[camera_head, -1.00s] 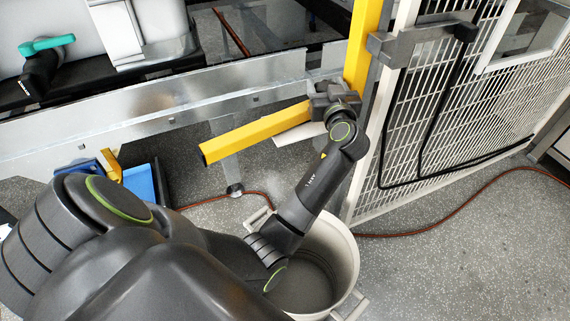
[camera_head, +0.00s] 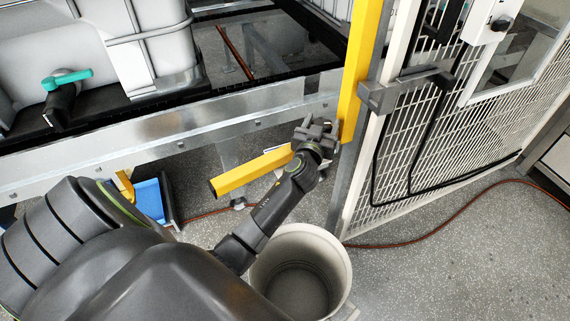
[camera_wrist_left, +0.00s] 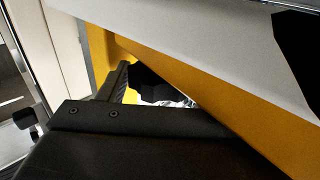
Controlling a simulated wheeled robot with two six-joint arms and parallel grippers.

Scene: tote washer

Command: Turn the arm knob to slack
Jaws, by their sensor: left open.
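My left gripper (camera_head: 322,126) is near the yellow post (camera_head: 360,70), at the right end of the yellow bar (camera_head: 250,171). My forearm reaches to it above the round bin. In the left wrist view its dark jaw (camera_wrist_left: 120,85) lies close beside a yellow and light-grey beam (camera_wrist_left: 215,80); the jaws are open. A black part (camera_wrist_left: 155,86) shows beyond the jaw, under the beam; I cannot tell whether it is the arm knob. No knob on the yellow bar is clear in the head view. My right gripper is not in view.
A pale round bin (camera_head: 335,262) stands under my left forearm. A mesh gate (camera_head: 440,150) is right of the post, with a black-knobbed white box (camera_head: 488,22) above. A metal rail (camera_head: 150,132) and white tank (camera_head: 60,40) are behind. An orange-brown hose (camera_head: 450,215) crosses the floor.

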